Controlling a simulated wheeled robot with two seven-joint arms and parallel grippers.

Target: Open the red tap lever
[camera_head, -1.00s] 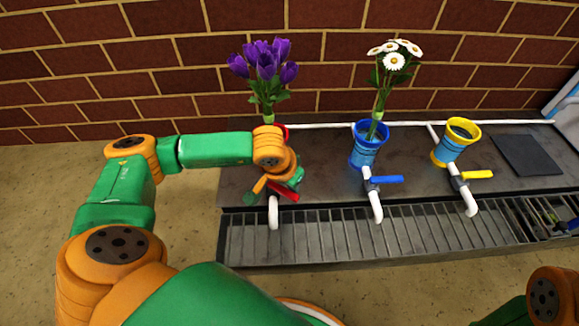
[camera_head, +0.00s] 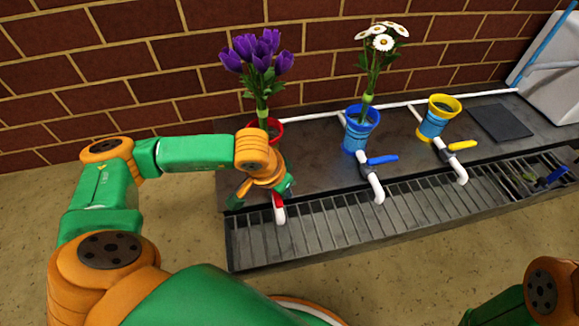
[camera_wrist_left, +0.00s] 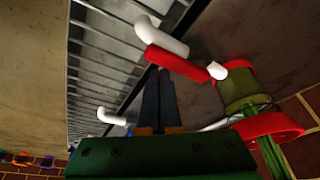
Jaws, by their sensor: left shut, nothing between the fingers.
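The red tap lever (camera_head: 278,201) is partly hidden behind my left gripper (camera_head: 268,192) in the head view. In the left wrist view the red lever (camera_wrist_left: 178,62) lies roughly in line with its white pipe and spout (camera_wrist_left: 162,35). My left gripper's dark fingers (camera_wrist_left: 158,88) are shut and empty. Their tips are right at the lever's side; I cannot tell whether they touch it. My right gripper is out of view.
A red-rimmed vase (camera_head: 275,128) with purple flowers (camera_head: 262,58) stands behind the gripper. To its right are a blue vase (camera_head: 360,130) with white flowers, a yellow-rimmed vase (camera_head: 437,119), a blue lever (camera_head: 382,160) and a yellow lever (camera_head: 463,145). A drain grate (camera_head: 340,222) runs in front.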

